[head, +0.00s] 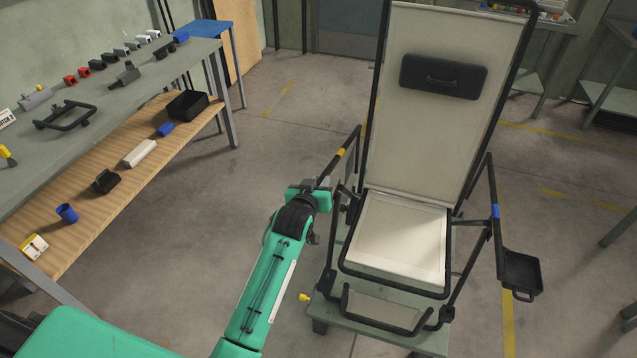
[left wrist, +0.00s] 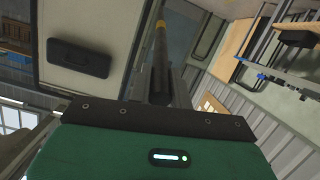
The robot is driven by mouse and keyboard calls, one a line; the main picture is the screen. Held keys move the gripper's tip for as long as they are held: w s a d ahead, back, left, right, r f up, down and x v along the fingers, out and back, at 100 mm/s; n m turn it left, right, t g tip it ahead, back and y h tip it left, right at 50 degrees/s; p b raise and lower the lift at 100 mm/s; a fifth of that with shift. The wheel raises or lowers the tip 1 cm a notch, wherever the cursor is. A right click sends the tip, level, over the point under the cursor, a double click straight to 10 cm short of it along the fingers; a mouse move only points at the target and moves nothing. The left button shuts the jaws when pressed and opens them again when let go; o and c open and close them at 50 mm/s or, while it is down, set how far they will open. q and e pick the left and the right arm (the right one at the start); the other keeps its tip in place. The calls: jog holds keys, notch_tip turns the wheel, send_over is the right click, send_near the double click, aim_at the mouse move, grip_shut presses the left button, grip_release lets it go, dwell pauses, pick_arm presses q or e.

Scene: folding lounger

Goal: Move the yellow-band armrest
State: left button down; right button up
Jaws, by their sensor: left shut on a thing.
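The yellow-band armrest (head: 350,141) is a dark bar with a yellow band, on the left side of the folding lounger (head: 403,240). It slopes up and away from my gripper. My left gripper (head: 322,187) is shut on the near end of this armrest; its fingertips are mostly hidden in the head view. In the left wrist view the armrest (left wrist: 160,62) runs straight out ahead of the gripper, with the yellow band near the top. The lounger's backrest (head: 432,120) stands raised with a dark headrest pad (head: 443,76). My right gripper is not in view.
The blue-band armrest (head: 495,195) and a black side tray (head: 521,272) are on the lounger's right. The lounger stands on a low green-grey platform (head: 372,335). A two-level workbench (head: 180,75) with small parts is at the left.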

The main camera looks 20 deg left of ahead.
pick_arm(q)
jog(key=shift+r, duration=0.1)
jog(key=c, duration=1.3)
grip_release()
jog(key=shift+s, duration=0.5)
jog(key=b+v, duration=0.3)
jog(key=v, duration=0.9)
jog(key=shift+s+r, duration=0.2)
jog(key=shift+s, duration=0.1)
